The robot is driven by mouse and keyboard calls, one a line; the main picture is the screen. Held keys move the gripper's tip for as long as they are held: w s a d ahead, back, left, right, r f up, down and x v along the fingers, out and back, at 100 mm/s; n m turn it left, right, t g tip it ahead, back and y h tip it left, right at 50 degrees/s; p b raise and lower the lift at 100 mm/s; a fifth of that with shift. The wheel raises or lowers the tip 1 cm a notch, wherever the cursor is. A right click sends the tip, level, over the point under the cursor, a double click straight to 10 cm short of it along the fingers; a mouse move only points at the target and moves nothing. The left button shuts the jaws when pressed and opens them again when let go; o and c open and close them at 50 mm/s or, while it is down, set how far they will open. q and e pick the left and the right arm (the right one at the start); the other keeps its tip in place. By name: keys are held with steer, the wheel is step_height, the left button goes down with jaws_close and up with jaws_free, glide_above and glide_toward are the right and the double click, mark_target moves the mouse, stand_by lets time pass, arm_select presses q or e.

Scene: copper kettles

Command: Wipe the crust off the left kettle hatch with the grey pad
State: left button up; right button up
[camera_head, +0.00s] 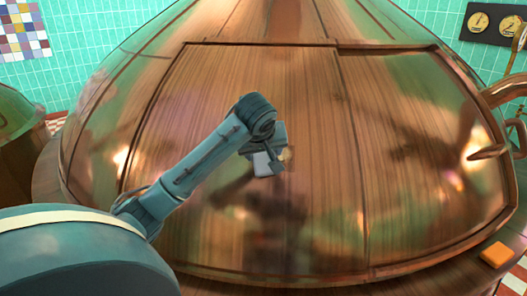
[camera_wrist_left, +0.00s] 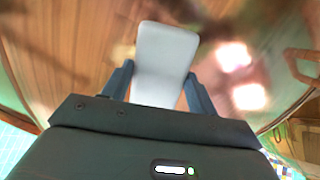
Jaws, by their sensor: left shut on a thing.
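The large copper kettle (camera_head: 230,25) fills the head view, with its outlined, streaked hatch (camera_head: 225,90) facing me. My left gripper (camera_head: 270,155) is in front of the middle of the hatch. It is shut on the grey pad (camera_head: 263,164), which also shows between the fingers in the left wrist view (camera_wrist_left: 165,62). I cannot tell whether the pad touches the copper. A small tan patch (camera_head: 287,154) shows just right of the gripper; I cannot tell whether it is crust. Part of the hatch is hidden behind my arm. My right gripper is not in view.
An orange block (camera_head: 496,254) lies on the ledge at the lower right. A copper handle (camera_head: 492,152) sticks out at the hatch's right side. Another copper kettle (camera_head: 15,118) stands at the far left. Gauges (camera_head: 495,23) hang on the tiled wall.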

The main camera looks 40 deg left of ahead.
arm_select(q)
steer(key=shift+x, duration=1.05)
steer(key=shift+r, duration=0.15)
steer(key=shift+w+d+r+p, duration=0.1)
steer(key=shift+w+d+p, duration=0.35)
steer(key=shift+d+p, duration=0.15)
steer(key=shift+w+d+f, duration=0.1)
steer(key=shift+w+d, duration=0.85)
steer(key=shift+d, duration=0.2)
steer(key=shift+w+d+f, duration=0.15)
steer(key=shift+w+d, duration=0.8)
steer(key=shift+d, duration=0.2)
steer(key=shift+s+a, duration=0.75)
steer(key=shift+a, duration=0.25)
steer(key=shift+s+a, duration=0.8)
steer(key=shift+a, duration=0.2)
steer(key=shift+s+a, duration=0.75)
steer(key=shift+a, duration=0.25)
steer(key=shift+v, duration=3)
steer(key=shift+s+d+f, duration=0.1)
steer(key=shift+d+f, duration=0.1)
